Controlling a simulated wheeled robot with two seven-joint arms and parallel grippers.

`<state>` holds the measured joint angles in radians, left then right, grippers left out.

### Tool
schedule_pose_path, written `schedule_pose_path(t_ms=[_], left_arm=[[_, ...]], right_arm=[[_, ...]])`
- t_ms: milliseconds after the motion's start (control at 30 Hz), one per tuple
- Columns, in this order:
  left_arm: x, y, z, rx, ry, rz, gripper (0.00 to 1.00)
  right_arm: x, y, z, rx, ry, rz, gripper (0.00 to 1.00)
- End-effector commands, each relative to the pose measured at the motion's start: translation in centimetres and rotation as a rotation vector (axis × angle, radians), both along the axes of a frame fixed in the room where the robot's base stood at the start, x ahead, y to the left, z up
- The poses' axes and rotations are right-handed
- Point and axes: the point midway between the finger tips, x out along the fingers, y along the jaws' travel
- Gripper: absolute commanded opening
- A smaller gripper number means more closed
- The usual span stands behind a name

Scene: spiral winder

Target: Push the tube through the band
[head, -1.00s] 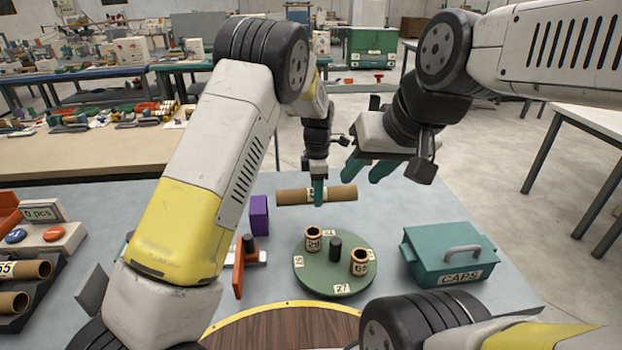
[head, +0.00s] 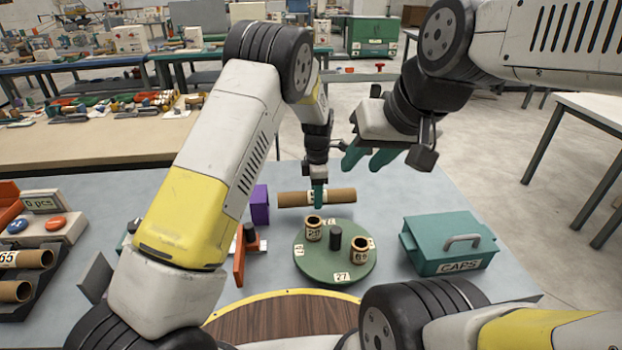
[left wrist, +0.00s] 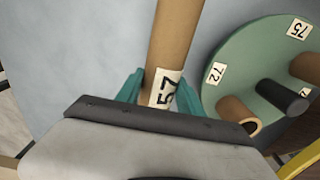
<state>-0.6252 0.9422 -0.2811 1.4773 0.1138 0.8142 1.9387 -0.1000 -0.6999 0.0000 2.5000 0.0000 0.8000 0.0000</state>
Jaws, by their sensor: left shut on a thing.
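A long brown cardboard tube (head: 338,196) lies level across my left gripper (head: 317,204), which is shut on it around its white label. In the left wrist view the tube (left wrist: 175,40) runs between the teal fingers (left wrist: 160,92), and its label reads 52 or 57. The tube is behind the green turntable (head: 312,268); whether it touches the table is unclear. My right gripper (head: 368,158) is open and empty, up to the right of the tube. I cannot make out a band with certainty.
Short brown rings (head: 314,230) and a black post (head: 335,239) stand on the turntable. A teal CAPS box (head: 447,244) is at right. A purple block (head: 260,205) and an orange upright plate (head: 239,268) stand left. More tubes (head: 14,291) lie in a rack at far left.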

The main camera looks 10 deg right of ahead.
Motion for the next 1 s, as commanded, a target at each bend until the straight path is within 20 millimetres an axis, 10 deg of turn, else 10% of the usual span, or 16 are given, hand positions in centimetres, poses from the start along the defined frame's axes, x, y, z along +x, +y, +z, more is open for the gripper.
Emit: schedule_pose_path(t_ms=[1000], left_arm=[[0.0, 3.6, -1.5, -0.001, 0.000, 0.001, 0.03]], right_arm=[[0.0, 0.0, 0.0, 0.000, 0.000, 0.000, 0.36]])
